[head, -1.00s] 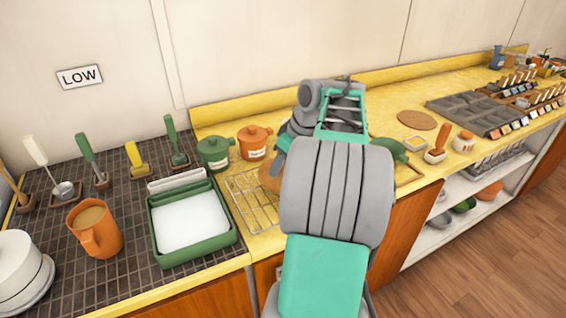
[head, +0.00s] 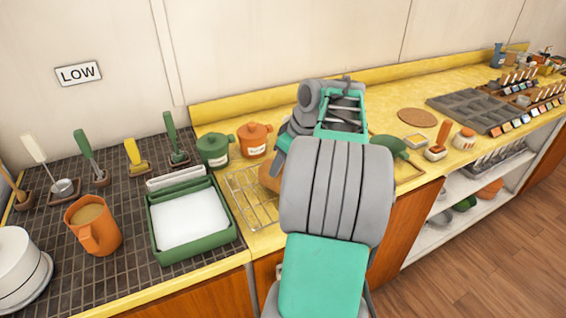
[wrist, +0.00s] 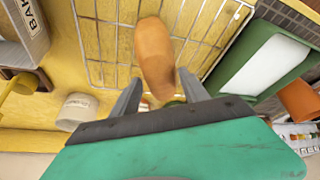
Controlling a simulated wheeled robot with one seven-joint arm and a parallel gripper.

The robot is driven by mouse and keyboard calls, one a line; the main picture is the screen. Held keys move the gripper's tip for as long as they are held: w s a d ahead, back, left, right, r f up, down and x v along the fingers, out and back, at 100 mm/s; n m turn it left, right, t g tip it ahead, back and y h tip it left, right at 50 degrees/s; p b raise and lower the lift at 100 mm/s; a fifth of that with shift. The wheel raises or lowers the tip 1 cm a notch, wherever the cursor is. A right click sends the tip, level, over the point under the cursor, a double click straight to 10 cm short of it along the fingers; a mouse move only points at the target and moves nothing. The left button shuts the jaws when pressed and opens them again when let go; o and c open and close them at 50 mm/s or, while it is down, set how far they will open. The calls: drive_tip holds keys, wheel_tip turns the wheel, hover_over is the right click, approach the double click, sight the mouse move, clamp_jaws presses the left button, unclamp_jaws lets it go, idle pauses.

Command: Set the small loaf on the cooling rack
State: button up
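The small loaf (wrist: 155,55) is a plain orange-brown oblong in the wrist view, over the wire grid of the cooling rack (wrist: 105,42). My gripper (wrist: 159,76) has one grey finger close against each side of the loaf's near end, with no clear gap. I cannot tell whether the loaf's underside touches the wires. In the head view a bit of the loaf (head: 267,176) shows at the rack's right part, left of my arm. The rack (head: 243,198) lies on the yellow counter; my arm hides its right side and my fingertips.
A green tray with a white inside (head: 192,220) stands left of the rack. A green pot (head: 214,151) and an orange pot (head: 254,140) stand behind it. A whitish cup (wrist: 76,111) and a lettered box (wrist: 25,28) are on the other side.

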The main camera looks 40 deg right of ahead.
drive_tip(key=shift+o, duration=0.8)
drive_tip(key=o, duration=0.5)
drive_tip(key=shift+c, duration=0.5)
drive_tip(key=p+v, duration=0.2)
drive_tip(key=v, duration=0.1)
drive_tip(key=p+v, duration=0.5)
drive_tip(key=v, duration=0.1)
drive_tip(key=shift+w+a+r+p, duration=0.15)
drive_tip(key=shift+w+r+p, duration=0.05)
drive_tip(key=shift+w+p, duration=0.2)
drive_tip(key=shift+s+f, duration=0.1)
drive_tip(key=shift+f, duration=0.05)
